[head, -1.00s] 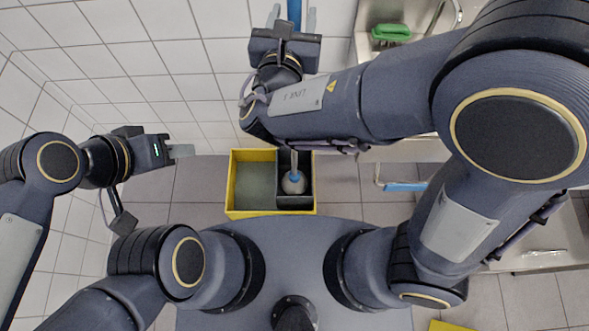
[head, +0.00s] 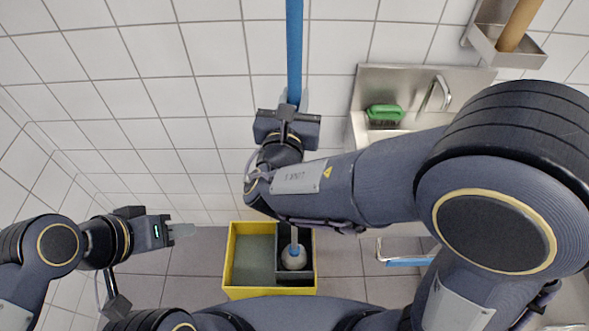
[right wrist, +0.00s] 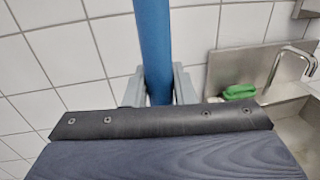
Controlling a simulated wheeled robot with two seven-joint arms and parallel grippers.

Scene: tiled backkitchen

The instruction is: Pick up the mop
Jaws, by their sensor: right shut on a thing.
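The mop has a blue handle (head: 294,50) that stands upright, with a pale mop head (head: 293,257) down in the dark compartment of a yellow bucket (head: 228,268). My right gripper (head: 293,103) is shut on the blue handle, which also shows between its fingers in the right wrist view (right wrist: 154,50). My right forearm hides the middle of the handle. My left gripper (head: 182,231) is off to the left of the bucket, away from the mop. Its fingers are seen edge-on, so its opening is unclear.
A wall holder with a wooden cylinder (head: 518,25) is at the upper right. A blue-handled item (head: 405,262) is right of the bucket. White tiled wall stands behind.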

